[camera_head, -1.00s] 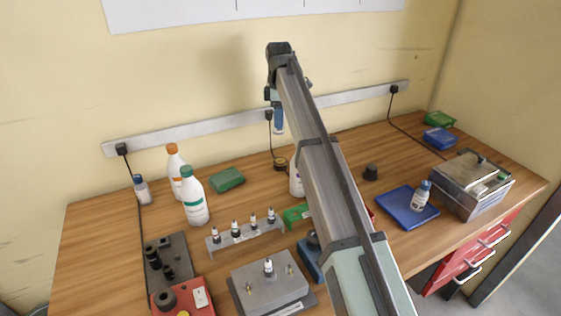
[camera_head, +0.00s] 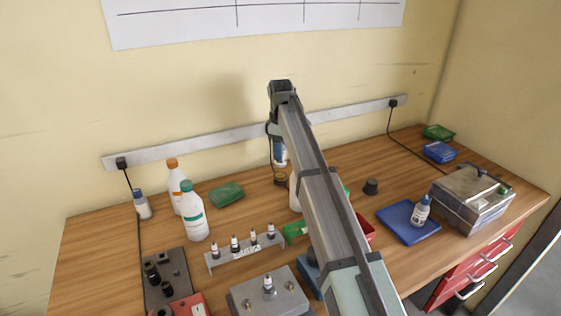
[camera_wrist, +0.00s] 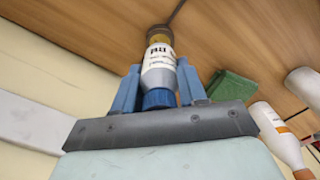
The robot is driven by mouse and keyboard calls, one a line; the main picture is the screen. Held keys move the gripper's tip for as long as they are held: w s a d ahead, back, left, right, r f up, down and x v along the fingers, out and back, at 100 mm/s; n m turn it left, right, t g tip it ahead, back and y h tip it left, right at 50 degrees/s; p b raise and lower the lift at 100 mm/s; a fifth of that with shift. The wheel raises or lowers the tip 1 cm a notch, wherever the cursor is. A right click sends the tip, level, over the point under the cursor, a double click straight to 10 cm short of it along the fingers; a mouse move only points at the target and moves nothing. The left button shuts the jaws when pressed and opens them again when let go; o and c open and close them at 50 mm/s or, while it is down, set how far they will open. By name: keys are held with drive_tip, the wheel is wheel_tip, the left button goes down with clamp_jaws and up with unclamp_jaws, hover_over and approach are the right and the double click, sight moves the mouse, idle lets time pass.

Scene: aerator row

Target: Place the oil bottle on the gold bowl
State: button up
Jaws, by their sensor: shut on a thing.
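The oil bottle (camera_wrist: 159,65), white-labelled with a blue cap, is between the two blue fingers of my gripper (camera_wrist: 160,80). The gripper is shut on it near the cap end. In the head view the bottle (camera_head: 280,158) hangs upright below my wrist. The gold bowl (camera_head: 280,179), small and dark inside, is on the table right under the bottle. In the wrist view the bowl (camera_wrist: 159,34) shows just beyond the bottle's base. I cannot tell whether they touch.
A green box (camera_head: 227,194) and white bottles (camera_head: 194,212) stand left of the bowl. A rack of small vials (camera_head: 245,252) is in front. A dark knob (camera_head: 371,186) is to the right. The wall with a cable strip (camera_head: 220,136) is close behind.

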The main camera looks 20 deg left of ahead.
drive_tip(key=shift+f, duration=2.1)
drive_tip(key=shift+f, duration=0.15)
drive_tip(key=o, duration=1.1)
wheel_tip(320, 180, up, 12)
drive_tip(key=shift+r, duration=0.15)
